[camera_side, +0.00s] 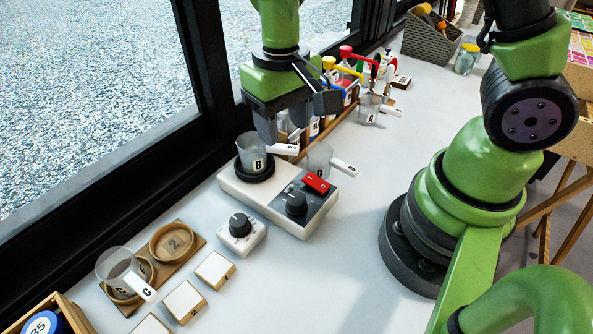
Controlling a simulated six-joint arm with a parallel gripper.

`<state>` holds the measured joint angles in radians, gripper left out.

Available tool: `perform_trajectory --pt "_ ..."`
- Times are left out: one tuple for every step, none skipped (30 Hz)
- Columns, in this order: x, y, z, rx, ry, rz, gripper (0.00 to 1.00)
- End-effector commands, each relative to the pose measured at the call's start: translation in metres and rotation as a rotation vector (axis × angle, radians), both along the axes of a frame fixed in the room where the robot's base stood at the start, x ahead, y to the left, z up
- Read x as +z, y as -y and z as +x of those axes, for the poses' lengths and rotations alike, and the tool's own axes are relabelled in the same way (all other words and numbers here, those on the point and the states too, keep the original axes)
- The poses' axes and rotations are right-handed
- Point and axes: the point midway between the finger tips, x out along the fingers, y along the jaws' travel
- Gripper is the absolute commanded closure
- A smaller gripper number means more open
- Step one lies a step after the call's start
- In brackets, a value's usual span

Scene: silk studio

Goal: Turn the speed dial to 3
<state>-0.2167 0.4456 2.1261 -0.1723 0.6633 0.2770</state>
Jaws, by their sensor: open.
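A white stirrer-like unit (232,188) stands on the table, with a round black plate at its left end and a grey panel at its right. The panel carries a dark dial (297,203) and a red switch (317,183). A second dark dial (240,225) sits on a small separate white box in front. I cannot read the marks of either dial, nor tell which is for speed. A clear cup marked B (251,155) stands on the black plate. My gripper (283,125) is open, pointing down just above and behind this cup, apart from both dials.
Another clear cup with a white handle (320,157) is beside the unit. A rack of bottles with coloured tops (345,80) stands behind. At front left are a wooden ring tray (196,242), a cup marked C (114,262) and white tiles (215,269). Table right of the unit is clear.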

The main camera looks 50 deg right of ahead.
Motion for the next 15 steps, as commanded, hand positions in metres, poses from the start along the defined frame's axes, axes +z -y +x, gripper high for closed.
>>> perform_trajectory --pt "-0.006 -0.004 -0.005 -0.112 -0.004 -0.002 0.49" --pt "-0.009 -0.006 -0.007 -0.19 -0.004 -0.002 0.49" --pt "-0.014 -0.009 -0.01 -0.295 -0.004 -0.002 0.49" --pt "-0.017 -0.011 -0.013 -0.373 -0.004 -0.003 0.49" --pt "-0.02 -0.013 -0.015 -0.453 -0.004 -0.004 0.49" --pt "-0.024 -0.015 -0.019 -0.557 -0.003 -0.004 0.49" --pt "-0.027 -0.017 -0.021 -0.634 -0.003 -0.004 0.49" --pt "-0.029 -0.019 -0.024 -0.711 -0.003 -0.003 0.49" --pt "-0.033 -0.021 -0.027 -0.811 -0.003 -0.003 0.49" --pt "-0.035 -0.023 -0.03 -0.881 -0.002 -0.004 0.49" --pt "-0.037 -0.024 -0.032 -0.946 -0.001 -0.003 0.49" --pt "-0.04 -0.025 -0.035 -1.028 -0.001 -0.003 0.49" --pt "-0.042 -0.026 -0.037 -1.083 -0.001 -0.003 0.49" --pt "-0.043 -0.027 -0.038 -1.133 0.0 -0.003 0.49" --pt "-0.045 -0.028 -0.04 -1.191 0.0 -0.003 0.49"
